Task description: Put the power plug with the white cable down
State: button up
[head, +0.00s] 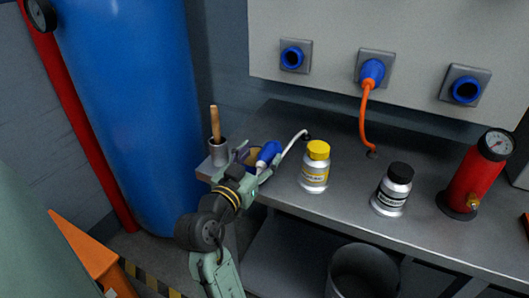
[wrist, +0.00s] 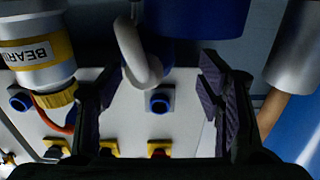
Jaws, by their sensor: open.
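The blue power plug (head: 269,152) with the white cable (head: 293,141) is at the left end of the metal bench, beside my gripper (head: 250,164). The cable arcs right to a dark fitting on the bench top. In the wrist view, the plug (wrist: 197,18) and its looped white cable (wrist: 132,50) show at the top. My gripper (wrist: 163,92) is open there, its dark fingers apart with the plug not clamped. I cannot tell whether the plug touches a finger or rests fully on the bench.
A yellow-capped bottle (head: 315,168) stands right of the plug, then a black-capped bottle (head: 393,190) and a red cylinder with a gauge (head: 476,178). A metal cup (head: 218,153) with a wooden handle stands left. A wall panel (head: 420,45) holds blue sockets, one with an orange cable.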

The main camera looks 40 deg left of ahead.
jog(key=b+v, duration=0.1)
jog(key=v, duration=0.8)
jog(key=shift+b, duration=0.3)
